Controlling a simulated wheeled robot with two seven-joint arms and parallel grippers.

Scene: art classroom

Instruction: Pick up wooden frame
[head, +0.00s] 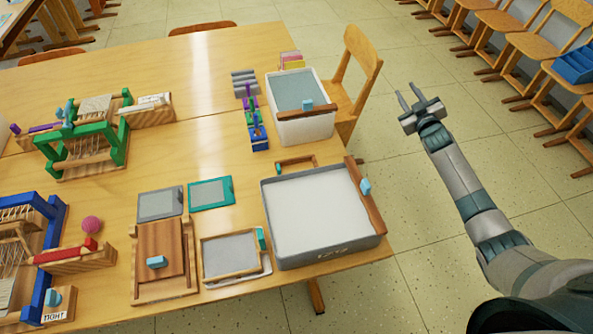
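A wooden frame (203,259) with a grey screen and a teal clip on its right side lies at the table's front, left of a grey tub. A small, thin wooden frame (281,164) lies behind the tub. I cannot tell which one the task means. My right gripper (408,90) is at the upper right, above the floor and beyond the table's right edge. Its two fingers are apart with nothing between them, well clear of both frames. My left gripper is not in view.
The grey tub (373,248) of white material has a wooden bar across its right rim. A white bin (305,133) stands behind it. A wooden press (141,285), grey screens (211,193) and small looms crowd the left. Chairs (360,75) stand beyond the table.

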